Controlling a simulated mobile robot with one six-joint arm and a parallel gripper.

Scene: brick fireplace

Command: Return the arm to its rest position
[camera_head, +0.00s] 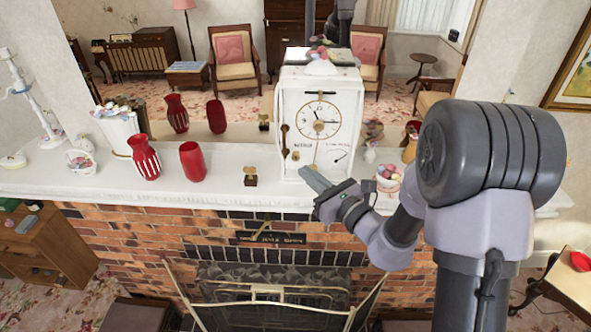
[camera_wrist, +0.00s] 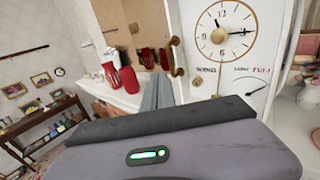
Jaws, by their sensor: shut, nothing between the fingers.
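My gripper (camera_head: 316,181) is in front of the white mantelpiece, just below and before the face of a white clock (camera_head: 337,92). Its fingers are together with nothing between them. In the wrist view the closed fingers (camera_wrist: 157,91) point toward the mantel, at the left side of the clock (camera_wrist: 262,22). My arm reaches in from the right of the head view, bent, and hides part of the mantel's right end. I cannot tell whether the fingertips touch the clock or mantel edge.
On the mantel (camera_head: 225,192) stand a striped red vase (camera_head: 144,158), a plain red vase (camera_head: 193,162), a small brown figure (camera_head: 250,177) and a cup of pastel balls (camera_head: 388,178). A fireplace screen (camera_head: 275,305) stands below. A mirror behind reflects chairs.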

